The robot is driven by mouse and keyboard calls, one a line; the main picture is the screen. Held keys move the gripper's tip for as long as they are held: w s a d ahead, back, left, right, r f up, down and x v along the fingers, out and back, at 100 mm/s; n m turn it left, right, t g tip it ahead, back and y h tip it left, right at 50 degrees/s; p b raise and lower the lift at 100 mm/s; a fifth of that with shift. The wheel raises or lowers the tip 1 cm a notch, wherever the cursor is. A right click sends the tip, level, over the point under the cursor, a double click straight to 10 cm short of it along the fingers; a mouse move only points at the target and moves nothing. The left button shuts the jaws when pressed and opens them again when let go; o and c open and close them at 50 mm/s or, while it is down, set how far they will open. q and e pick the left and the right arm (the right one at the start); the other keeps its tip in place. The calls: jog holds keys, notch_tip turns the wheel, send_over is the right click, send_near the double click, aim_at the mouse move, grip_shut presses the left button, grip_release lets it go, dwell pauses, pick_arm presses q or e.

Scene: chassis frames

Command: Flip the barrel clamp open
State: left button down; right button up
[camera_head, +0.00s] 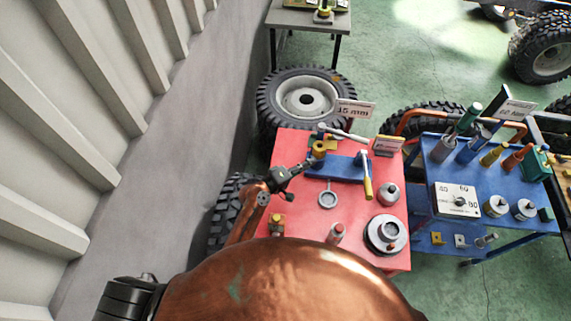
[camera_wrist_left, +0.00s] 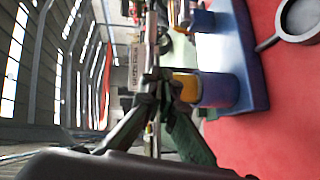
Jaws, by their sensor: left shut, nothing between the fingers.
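The barrel clamp appears to be the fixture on a blue base plate (camera_head: 345,169) on the red table. At the plate's left end is a yellow piece (camera_head: 321,147); in the left wrist view a yellow piece (camera_wrist_left: 186,87) meets a blue cylinder (camera_wrist_left: 217,89). A lever with a yellow handle (camera_head: 368,189) stands at the plate's right end. I cannot tell from these views whether the clamp is open. My left gripper (camera_head: 302,167) is shut and empty, just left of the yellow piece; contact is unclear. Its fingertips (camera_wrist_left: 152,76) also show in the wrist view.
A grey ring-shaped tool (camera_head: 327,199) lies on the red table top (camera_head: 300,224) before the plate. Grey weights (camera_head: 388,193) and a round stacked part (camera_head: 385,235) stand at the right. A blue cart (camera_head: 425,160) with tools is beside the table. A wall is at left.

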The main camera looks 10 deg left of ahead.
pick_arm(q)
jog(key=s+a+r+b, duration=0.1)
jog(key=s+a, duration=0.1)
jog(key=a, duration=0.5)
jog(key=shift+a, duration=0.15)
jog(key=shift+s+r, duration=0.1)
